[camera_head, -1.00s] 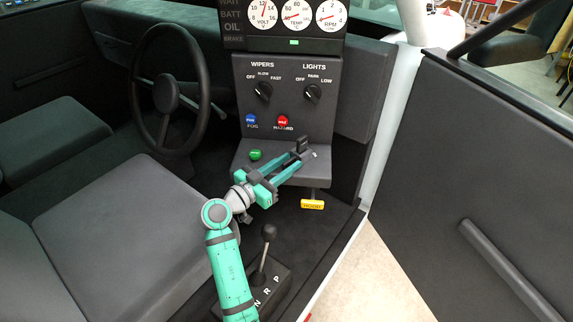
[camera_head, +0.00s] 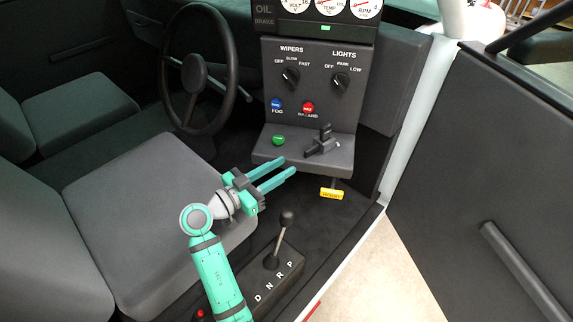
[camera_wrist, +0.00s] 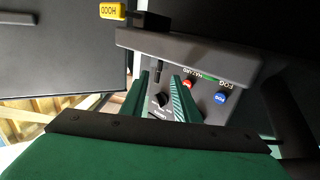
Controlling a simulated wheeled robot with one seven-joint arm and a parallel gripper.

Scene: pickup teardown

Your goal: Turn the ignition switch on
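The ignition switch (camera_head: 322,144) is a black knob with a raised grip on the right part of the grey ledge below the dash panel. It also shows beyond the fingertips in the wrist view (camera_wrist: 156,72). My gripper (camera_head: 289,166) has its two teal fingers parallel and apart, with nothing between them. It is in front of and left of the switch, not touching it. The fingers also show in the wrist view (camera_wrist: 160,80). The switch's on or off marks are too small to read.
A green button (camera_head: 278,140) is left of the switch on the ledge. The yellow HOOD handle (camera_head: 331,193) hangs below it. The gear lever (camera_head: 283,235) stands below my gripper. The steering wheel (camera_head: 190,95) is at the left, above the seat (camera_head: 150,190). The open door (camera_head: 500,180) is at right.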

